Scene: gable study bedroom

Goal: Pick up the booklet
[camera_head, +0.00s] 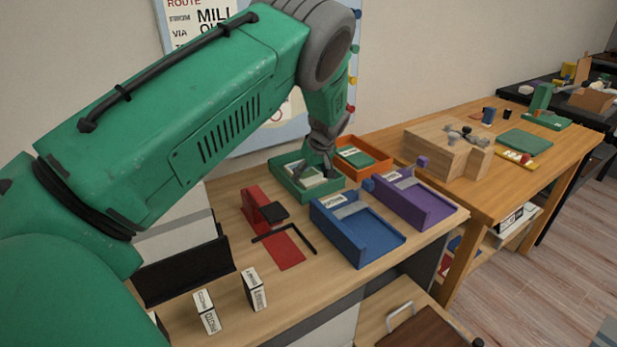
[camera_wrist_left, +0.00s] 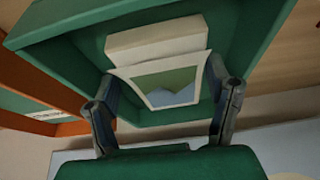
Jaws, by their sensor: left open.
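The booklet (camera_wrist_left: 165,85), pale-edged with a grey and green picture on its cover, lies in a green tray (camera_head: 310,193) at the back of the desk in the head view. In the left wrist view it rests on or against a pale block or stack (camera_wrist_left: 155,42) in the tray. My left gripper (camera_head: 318,170) reaches down into the green tray. In the left wrist view its two fingers (camera_wrist_left: 163,82) are apart, one on each side of the booklet, with no clear grip on it. The fingers partly hide the tray contents in the head view. My right gripper is out of view.
An orange tray (camera_head: 384,163) stands close beside the green one. Blue (camera_head: 372,248) and purple (camera_head: 428,215) trays stand nearer. A red stand (camera_head: 283,252), a black holder (camera_head: 185,275) and small labelled blocks (camera_head: 253,290) are at front left. The wall is close behind.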

